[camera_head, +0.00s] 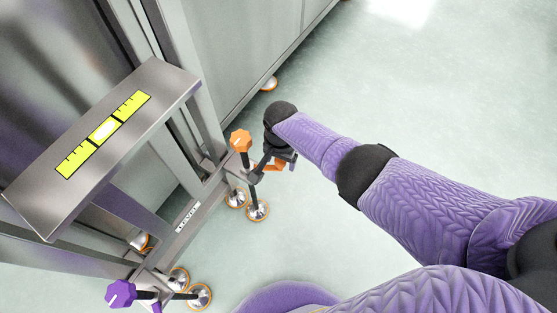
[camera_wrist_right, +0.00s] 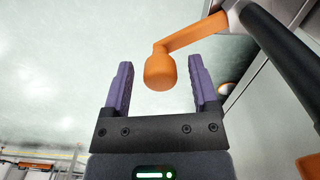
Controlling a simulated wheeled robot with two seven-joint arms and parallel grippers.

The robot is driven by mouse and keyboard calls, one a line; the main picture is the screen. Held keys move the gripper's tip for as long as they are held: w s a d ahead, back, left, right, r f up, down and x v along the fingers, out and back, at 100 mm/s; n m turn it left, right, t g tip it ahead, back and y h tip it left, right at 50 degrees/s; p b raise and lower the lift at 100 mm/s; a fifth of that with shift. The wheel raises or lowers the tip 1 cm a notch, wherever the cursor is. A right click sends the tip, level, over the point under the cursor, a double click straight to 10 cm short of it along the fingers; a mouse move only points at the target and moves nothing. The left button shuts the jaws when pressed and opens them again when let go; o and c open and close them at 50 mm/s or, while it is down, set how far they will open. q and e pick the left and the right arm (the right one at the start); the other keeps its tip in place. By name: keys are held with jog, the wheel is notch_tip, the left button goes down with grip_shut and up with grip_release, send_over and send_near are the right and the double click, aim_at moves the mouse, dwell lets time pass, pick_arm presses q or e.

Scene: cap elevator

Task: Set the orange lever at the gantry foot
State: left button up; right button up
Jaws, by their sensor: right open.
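The orange lever (camera_wrist_right: 187,38) shows in the right wrist view as a bent arm with a rounded knob end (camera_wrist_right: 160,72). The knob end lies between the two purple fingers of my right gripper (camera_wrist_right: 159,64), with a visible gap on each side. My right gripper is open. In the head view my right gripper (camera_head: 281,156) is at the gantry foot, beside an orange knob (camera_head: 240,140) on a black post. Part of the orange lever (camera_head: 280,167) shows there, mostly hidden by the gripper. My left gripper is not in view.
The metal gantry frame (camera_head: 200,208) has a sloped plate (camera_head: 170,85) with a yellow level scale (camera_head: 103,131). A purple knob (camera_head: 120,293) sits at its near foot. Round silver feet (camera_head: 257,211) stand on the floor. Open pale floor (camera_head: 440,110) lies to the right.

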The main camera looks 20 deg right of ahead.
grip_shut()
dwell(0.3)
dwell(0.7)
dwell(0.4)
